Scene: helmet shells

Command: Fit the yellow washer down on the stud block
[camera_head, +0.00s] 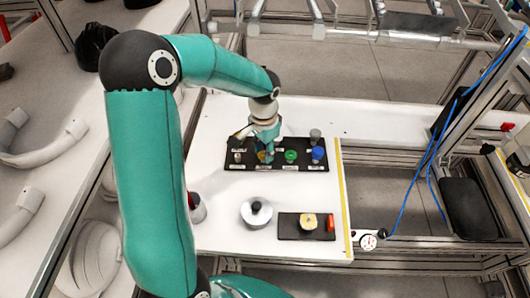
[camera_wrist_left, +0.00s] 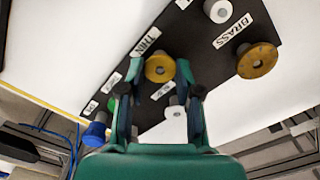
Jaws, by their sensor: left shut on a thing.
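I cannot tell whether the washer is lifted or still at board level. In the head view my left gripper (camera_head: 267,154) points down at the board (camera_head: 276,165) and partly hides its left half. A small black block (camera_head: 288,227) nearer the front bears a yellow round piece (camera_head: 308,222) and a red-orange piece (camera_head: 330,222); it may be the stud block. My right gripper is out of view.
The board also holds a green piece (camera_head: 290,156), a blue piece (camera_head: 318,154) and a grey post (camera_head: 315,135). A brass-coloured washer (camera_wrist_left: 257,61) shows in the wrist view. A silver round part with a black knob (camera_head: 256,209) stands left of the small block.

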